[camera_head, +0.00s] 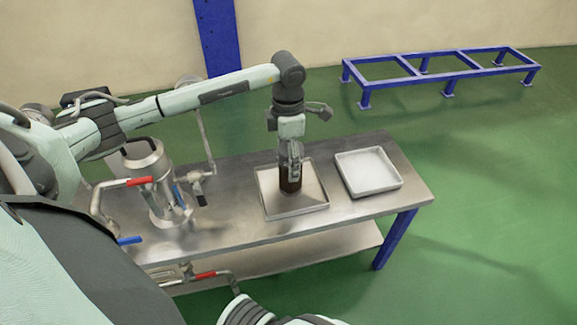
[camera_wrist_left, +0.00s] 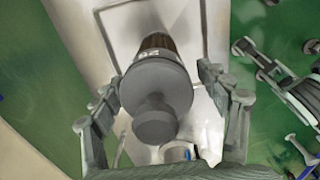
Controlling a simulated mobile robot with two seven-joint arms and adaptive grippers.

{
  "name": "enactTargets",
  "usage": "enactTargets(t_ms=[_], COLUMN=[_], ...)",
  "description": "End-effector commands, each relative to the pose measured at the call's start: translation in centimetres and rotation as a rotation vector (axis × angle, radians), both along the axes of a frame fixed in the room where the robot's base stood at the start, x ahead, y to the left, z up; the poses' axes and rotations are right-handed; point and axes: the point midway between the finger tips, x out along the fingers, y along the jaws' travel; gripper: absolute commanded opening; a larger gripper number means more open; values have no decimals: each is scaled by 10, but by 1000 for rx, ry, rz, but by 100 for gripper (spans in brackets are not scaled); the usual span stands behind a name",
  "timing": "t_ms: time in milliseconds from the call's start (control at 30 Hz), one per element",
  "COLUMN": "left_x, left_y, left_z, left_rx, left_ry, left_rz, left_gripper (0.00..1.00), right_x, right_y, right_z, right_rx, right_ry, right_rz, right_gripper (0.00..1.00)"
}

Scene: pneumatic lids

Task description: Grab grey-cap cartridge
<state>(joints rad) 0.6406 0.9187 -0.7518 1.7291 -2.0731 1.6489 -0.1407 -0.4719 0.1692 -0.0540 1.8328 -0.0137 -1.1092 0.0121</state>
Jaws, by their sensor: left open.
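The grey-cap cartridge (camera_head: 289,185) stands upright in the left metal tray (camera_head: 316,205) in the head view, its brown body partly hidden by my gripper. In the left wrist view its round grey cap (camera_wrist_left: 155,88) with a knob faces the camera, and a bit of the dark ribbed body shows behind it. My left gripper (camera_head: 292,167) points down over the cartridge. In the left wrist view its two fingers (camera_wrist_left: 163,85) are open, one on each side of the cap. Whether they touch it is not clear.
A second shallow tray (camera_head: 368,172), empty, lies to the right on the steel table (camera_head: 238,226). A metal vessel (camera_head: 150,180) with red-handled and blue-handled valves stands at the left. A blue frame (camera_head: 440,78) stands on the green floor behind.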

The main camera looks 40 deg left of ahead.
Motion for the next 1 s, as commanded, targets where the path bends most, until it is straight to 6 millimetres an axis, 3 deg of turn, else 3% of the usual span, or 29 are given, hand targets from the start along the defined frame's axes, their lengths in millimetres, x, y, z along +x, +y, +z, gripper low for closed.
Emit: enactTargets(t_ms=[100,367,900,1000], left_x=[-1,-1,0,0], left_y=[0,0,0,0], left_z=[-15,-17,-17,-16], left_rx=[0,1,1,0], left_ry=[3,-1,-1,-3], left_rz=[1,0,0,0], left_gripper=[75,75,10,8], right_x=[-1,0,0,0], right_y=[0,0,0,1], right_z=[-2,-2,-2,-2], right_rx=[2,2,2,2], right_ry=[2,0,1,1], right_rz=[-1,0,-1,-1], right_gripper=[0,0,0,0])
